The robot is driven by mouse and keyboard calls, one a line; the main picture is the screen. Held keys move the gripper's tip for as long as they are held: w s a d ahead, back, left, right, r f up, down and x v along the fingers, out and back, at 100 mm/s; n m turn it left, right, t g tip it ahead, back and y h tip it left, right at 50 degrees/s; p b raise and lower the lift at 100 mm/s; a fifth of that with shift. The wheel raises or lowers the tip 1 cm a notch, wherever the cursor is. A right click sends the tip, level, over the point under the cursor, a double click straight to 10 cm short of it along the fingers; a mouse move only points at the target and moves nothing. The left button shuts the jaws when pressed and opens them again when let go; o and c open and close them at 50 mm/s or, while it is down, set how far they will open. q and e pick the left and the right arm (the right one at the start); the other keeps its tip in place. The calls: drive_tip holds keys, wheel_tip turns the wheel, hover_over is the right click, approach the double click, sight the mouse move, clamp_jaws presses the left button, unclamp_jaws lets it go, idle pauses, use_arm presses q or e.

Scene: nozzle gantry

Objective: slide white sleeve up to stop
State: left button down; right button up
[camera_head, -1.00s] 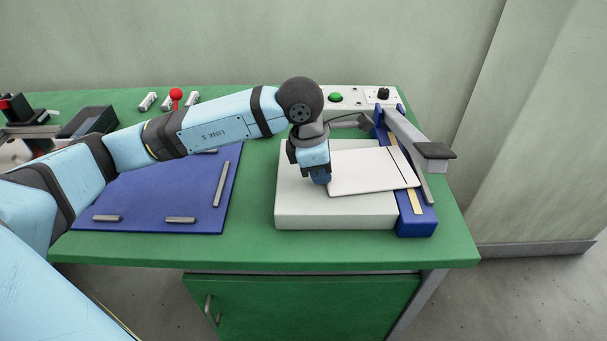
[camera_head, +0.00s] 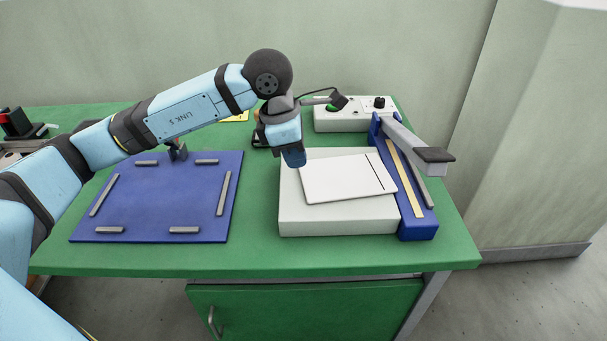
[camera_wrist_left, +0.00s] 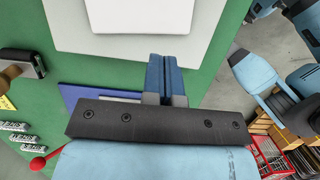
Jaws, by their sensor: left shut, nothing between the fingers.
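The white sleeve (camera_head: 345,177) is a thin flat sheet with a dark line near its right end. It lies slightly turned on the pale block (camera_head: 335,222), its right end close to the blue rail (camera_head: 417,229). My left gripper (camera_head: 294,158) is shut and empty, pointing down near the sleeve's back left corner; I cannot tell whether it touches. In the left wrist view its shut blue fingers (camera_wrist_left: 165,78) overlap the block's edge, a little apart from the sleeve (camera_wrist_left: 137,14). Which part is the stop is not clear. My right gripper is not in view.
A grey arm with a dark pad (camera_head: 434,155) overhangs the rail at the right. A control box (camera_head: 342,123) with a green button and black knob stands behind. A blue mat (camera_head: 165,200) with several grey bars lies left. The green table's front strip is clear.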

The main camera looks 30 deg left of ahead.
use_arm(q)
drive_tip(key=d+v, duration=0.1)
drive_tip(key=v, duration=0.2)
drive_tip(key=p, duration=1.1)
approach(287, 170)
wheel_tip(287, 170, up, 3)
drive_tip(key=s+a, duration=0.2)
drive_tip(key=a, duration=0.1)
drive_tip(key=x, duration=1)
drive_tip(key=shift+w, duration=0.15)
drive_tip(key=shift+w+d+r+p, duration=0.1)
drive_tip(key=shift+w+d+p, duration=0.2)
drive_tip(key=shift+d, duration=0.3)
drive_tip(key=shift+w+d+p, duration=0.15)
drive_tip(key=shift+w+d, duration=0.25)
drive_tip(key=shift+d, duration=0.15)
drive_tip(key=shift+w+d, duration=0.2)
drive_tip(key=shift+d, duration=0.15)
drive_tip(key=shift+w+d, duration=0.15)
drive_tip(key=shift+d, duration=0.1)
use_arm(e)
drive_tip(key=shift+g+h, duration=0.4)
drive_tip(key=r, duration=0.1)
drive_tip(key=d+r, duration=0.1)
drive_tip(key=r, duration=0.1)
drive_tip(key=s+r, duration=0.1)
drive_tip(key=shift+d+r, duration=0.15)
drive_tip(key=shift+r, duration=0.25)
use_arm(q)
drive_tip(key=shift+d, duration=0.1)
